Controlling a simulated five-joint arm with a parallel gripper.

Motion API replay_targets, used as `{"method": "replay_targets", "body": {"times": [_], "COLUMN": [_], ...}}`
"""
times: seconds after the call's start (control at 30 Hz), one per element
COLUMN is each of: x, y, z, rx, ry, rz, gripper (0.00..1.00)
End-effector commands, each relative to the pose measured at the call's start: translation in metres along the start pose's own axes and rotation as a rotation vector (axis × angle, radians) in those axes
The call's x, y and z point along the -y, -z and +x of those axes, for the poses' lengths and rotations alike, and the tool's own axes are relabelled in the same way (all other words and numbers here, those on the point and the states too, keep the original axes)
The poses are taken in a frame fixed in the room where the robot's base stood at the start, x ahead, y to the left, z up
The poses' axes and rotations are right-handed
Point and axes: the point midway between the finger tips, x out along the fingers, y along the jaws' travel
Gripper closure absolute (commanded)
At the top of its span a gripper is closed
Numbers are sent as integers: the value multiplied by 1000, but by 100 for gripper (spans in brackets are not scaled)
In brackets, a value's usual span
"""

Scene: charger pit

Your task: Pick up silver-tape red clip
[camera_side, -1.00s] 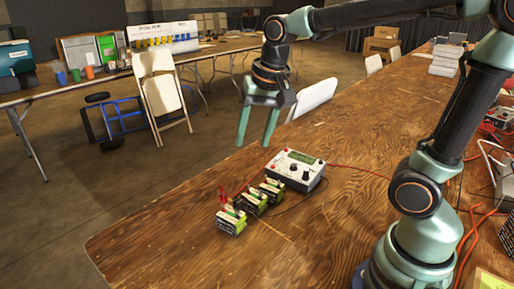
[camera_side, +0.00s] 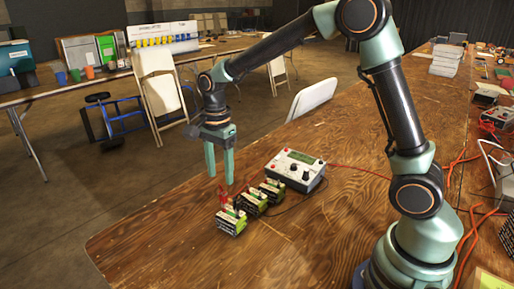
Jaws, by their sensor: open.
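A red clip (camera_side: 222,196) stands at the left end of a row of small green, black and white batteries (camera_side: 231,222) on the wooden table. It is small in the picture, and I cannot make out any silver tape on it. My gripper (camera_side: 219,180) points down just above and beside the red clip, with its two green fingers apart and nothing visible between them. I cannot tell whether a fingertip touches the clip.
A white charger (camera_side: 295,170) with a dial and display sits behind the batteries. A red cable (camera_side: 345,168) and a dark cable run from it to the right. The table's front left area (camera_side: 150,240) is clear. A white chair (camera_side: 311,98) stands behind the table edge.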

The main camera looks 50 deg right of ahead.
Motion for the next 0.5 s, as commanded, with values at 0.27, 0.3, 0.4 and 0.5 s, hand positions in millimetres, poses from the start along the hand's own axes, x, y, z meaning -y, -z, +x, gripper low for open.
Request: {"method": "replay_targets", "body": {"times": [0.27, 0.3, 0.4, 0.5], "x": [-1, -2, -3, -3], "y": [0, 0, 1, 1], "z": [22, 27, 42, 56], "rx": [0, 0, 0, 0], "ry": [-2, -3, -4, -3], "rz": [-1, -1, -1, -1], "gripper": [45, 45, 45, 45]}}
